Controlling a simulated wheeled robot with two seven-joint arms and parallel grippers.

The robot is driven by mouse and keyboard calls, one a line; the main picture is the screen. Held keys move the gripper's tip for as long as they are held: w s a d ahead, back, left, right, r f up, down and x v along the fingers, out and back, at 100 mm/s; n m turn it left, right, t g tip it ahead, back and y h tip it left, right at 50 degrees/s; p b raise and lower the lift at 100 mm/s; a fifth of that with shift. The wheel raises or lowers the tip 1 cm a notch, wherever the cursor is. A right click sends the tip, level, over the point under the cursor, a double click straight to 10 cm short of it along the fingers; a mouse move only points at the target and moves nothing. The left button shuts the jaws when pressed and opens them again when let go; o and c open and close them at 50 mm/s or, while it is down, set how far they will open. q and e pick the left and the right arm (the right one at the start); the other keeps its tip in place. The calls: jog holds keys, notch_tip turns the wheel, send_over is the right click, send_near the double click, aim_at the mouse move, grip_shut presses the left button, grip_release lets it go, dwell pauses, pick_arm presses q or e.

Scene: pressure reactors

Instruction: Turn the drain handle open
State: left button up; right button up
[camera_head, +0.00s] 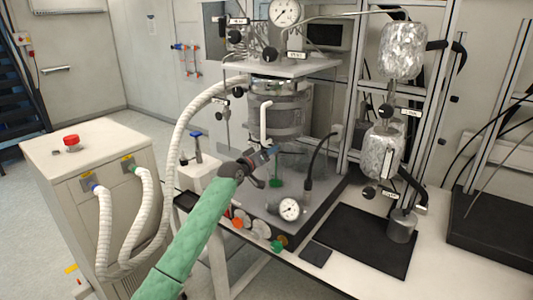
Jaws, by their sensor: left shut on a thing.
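The reactor vessel (276,112) stands in its metal frame on the table, with a jacketed body and a white pipe at its front. My left arm, in a green sleeve, reaches in from the bottom left. My left gripper (262,160) is at the lower part of the reactor, shut on the drain handle there. The fingers and the dark wrist hide most of the handle, so its angle is hard to tell. A small green part (276,183) shows just below the gripper. My right gripper is not in view.
A pressure gauge (289,209) and several coloured knobs (254,229) sit in front of the reactor. A black mat (365,240) lies to the right. White hoses (151,205) run from the cabinet (95,150) at left, close to my arm.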

pick_arm(q)
jog(key=shift+n, duration=1)
jog(key=shift+n+p, duration=0.4)
jog(key=shift+n, duration=0.5)
jog(key=n+p, duration=0.2)
jog(key=n, duration=0.3)
jog(key=shift+p, duration=0.4)
jog(key=shift+f+n+p, duration=0.1)
jog(key=shift+n+p, duration=0.45)
jog(key=shift+n, duration=0.55)
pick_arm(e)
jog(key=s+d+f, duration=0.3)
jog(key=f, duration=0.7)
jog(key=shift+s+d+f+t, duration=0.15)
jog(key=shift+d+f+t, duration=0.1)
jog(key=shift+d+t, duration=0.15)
pick_arm(q)
jog(key=o, duration=1)
jog(key=shift+a, duration=0.1)
jog(key=shift+w, duration=0.1)
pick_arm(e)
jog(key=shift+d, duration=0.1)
